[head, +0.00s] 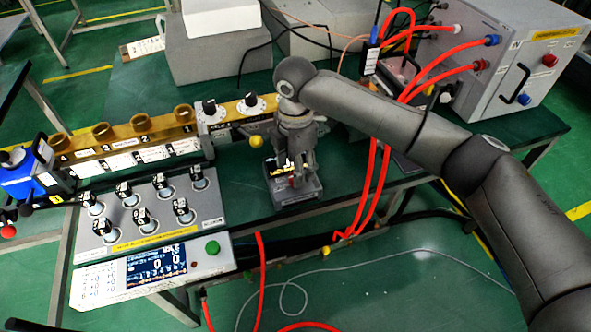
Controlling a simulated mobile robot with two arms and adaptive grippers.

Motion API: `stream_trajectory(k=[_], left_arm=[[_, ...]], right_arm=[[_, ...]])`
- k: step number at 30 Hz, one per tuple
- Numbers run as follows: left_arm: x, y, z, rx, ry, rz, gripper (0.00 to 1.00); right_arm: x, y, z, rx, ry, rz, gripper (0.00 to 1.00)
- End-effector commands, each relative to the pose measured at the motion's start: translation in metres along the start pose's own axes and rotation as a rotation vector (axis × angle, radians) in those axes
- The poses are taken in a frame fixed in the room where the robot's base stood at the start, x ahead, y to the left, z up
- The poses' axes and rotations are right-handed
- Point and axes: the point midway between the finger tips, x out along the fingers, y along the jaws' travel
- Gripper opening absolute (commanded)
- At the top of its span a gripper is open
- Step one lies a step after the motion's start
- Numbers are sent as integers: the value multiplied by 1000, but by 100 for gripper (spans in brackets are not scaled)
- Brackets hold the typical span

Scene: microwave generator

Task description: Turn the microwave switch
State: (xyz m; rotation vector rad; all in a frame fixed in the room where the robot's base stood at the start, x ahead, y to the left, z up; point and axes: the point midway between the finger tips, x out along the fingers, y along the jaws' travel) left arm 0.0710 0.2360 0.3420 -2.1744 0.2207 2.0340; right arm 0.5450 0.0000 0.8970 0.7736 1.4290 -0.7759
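My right gripper (288,165) points down from the arm coming in from the right. It is over a small grey box (308,191) on the green table, and a dark and yellowish part shows at the fingertips. The fingers are too small and covered to tell open from shut, or whether they touch the box. Which part is the microwave switch is not clear. A grey control panel (205,205) with several black knobs lies to the left. My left gripper is not in view.
A yellow ball knob (256,141) stands just left of my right gripper. A display unit (210,256) with a green button is at front left. A large grey cabinet (505,55) with red cables (372,180) stands at right. Bare green table (240,180) shows left of the box.

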Motion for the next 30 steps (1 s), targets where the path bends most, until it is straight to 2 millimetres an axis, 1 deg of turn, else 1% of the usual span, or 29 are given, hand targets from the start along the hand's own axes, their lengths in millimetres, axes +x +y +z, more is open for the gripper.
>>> stream_trajectory(k=[1, 3, 6, 10, 16, 17, 27, 30], left_arm=[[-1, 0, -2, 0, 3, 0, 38], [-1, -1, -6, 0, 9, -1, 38], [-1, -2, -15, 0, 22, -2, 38], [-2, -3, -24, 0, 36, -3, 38], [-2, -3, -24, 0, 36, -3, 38], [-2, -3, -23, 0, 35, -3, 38], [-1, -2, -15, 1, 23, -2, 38], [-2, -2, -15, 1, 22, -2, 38]], right_arm=[[8, -1, 0, 0, 0, -3, 51], [16, 0, 0, 0, 1, -1, 51], [23, 0, 0, 0, 0, -1, 51], [27, 0, 0, 0, 0, 1, 51], [27, 0, 0, 0, 0, 1, 51], [27, 0, 0, 0, 0, 1, 48], [27, 0, 0, 0, 0, 0, 5], [27, 0, 0, 2, 0, 0, 5]])
